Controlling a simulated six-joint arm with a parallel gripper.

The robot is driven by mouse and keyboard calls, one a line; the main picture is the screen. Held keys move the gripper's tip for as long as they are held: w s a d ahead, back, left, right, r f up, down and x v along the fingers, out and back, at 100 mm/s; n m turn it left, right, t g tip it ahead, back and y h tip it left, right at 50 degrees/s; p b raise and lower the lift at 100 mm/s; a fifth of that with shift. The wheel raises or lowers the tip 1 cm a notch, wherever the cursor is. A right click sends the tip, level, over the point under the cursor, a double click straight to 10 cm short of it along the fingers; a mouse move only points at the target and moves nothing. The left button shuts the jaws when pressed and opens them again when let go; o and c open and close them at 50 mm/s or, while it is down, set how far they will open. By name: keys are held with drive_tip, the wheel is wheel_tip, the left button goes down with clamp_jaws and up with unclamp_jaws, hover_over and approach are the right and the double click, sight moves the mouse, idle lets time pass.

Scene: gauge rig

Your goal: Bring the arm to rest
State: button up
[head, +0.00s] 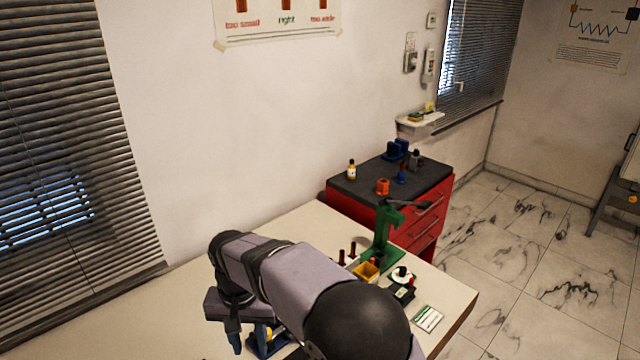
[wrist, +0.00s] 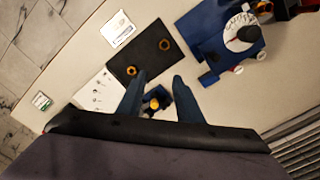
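My gripper (wrist: 158,76) shows in the wrist view with its two blue-grey fingers spread apart. No object is visibly clamped at the fingertips. A small blue fixture with a yellow round part (wrist: 156,101) shows in the gap between the fingers, seemingly below them; I cannot tell the distance. In the head view my arm reaches over the bench from the bottom, bent, and hides part of the bench. One finger (head: 234,341) points down there, beside the blue fixture (head: 262,347).
The wrist view shows a black plate (wrist: 137,60) with two orange rings and a blue dial device (wrist: 222,45). A red cabinet (head: 425,222) stands behind.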

drive_tip(key=d, duration=1.1)
drive_tip(key=s+d+f, duration=0.1)
drive_tip(key=s+d, duration=0.6)
drive_tip(key=d, duration=0.3)
drive_tip(key=s+d+f, duration=0.2)
drive_tip(key=s+d, duration=0.6)
drive_tip(key=d, duration=0.2)
drive_tip(key=shift+a, duration=0.1)
